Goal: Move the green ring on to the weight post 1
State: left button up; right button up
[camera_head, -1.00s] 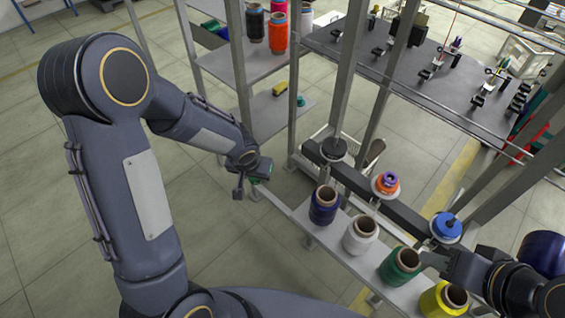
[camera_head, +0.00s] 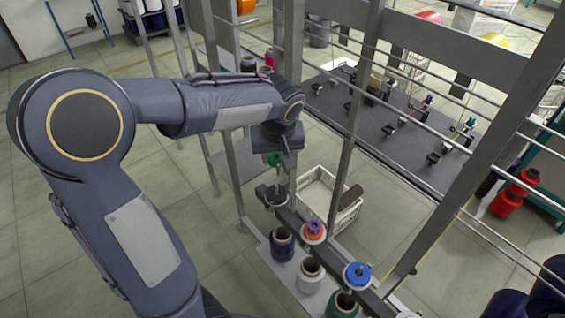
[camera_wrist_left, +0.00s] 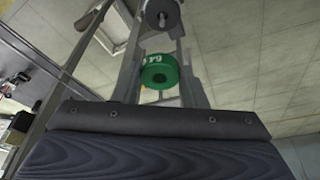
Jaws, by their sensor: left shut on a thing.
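My left gripper (camera_head: 275,150) is shut on the green ring (camera_head: 274,158) and holds it above the far end of the dark rail. In the left wrist view the green ring (camera_wrist_left: 159,72), with white lettering, hangs between the two fingers. A bare post with a grey base (camera_head: 276,195) stands at the rail's far end, just below the ring; its top also shows in the left wrist view (camera_wrist_left: 162,12). The ring looks apart from the post. I cannot read post numbers. My right gripper is not in view.
On the rail, a post carries orange and purple rings (camera_head: 314,232) and another a blue ring (camera_head: 357,275). Blue, white and green spools (camera_head: 282,244) stand on the shelf beside it. Upright frame bars (camera_head: 352,120) and a white crate (camera_head: 325,196) are close by.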

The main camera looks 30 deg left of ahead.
pick_arm(q)
jog(key=b, duration=0.5)
send_over(277, 190)
jog(key=f, duration=0.7)
jog(key=shift+s+d+f, duration=0.15)
jog(key=shift+s+f, duration=0.05)
jog(key=shift+s, duration=0.05)
jog(key=shift+r, duration=0.3)
jog(key=shift+f, duration=0.15)
jog(key=shift+f+b, duration=2.4)
jog(key=shift+f, duration=0.1)
jog(key=o, duration=1.4)
jog(key=shift+c, duration=0.2)
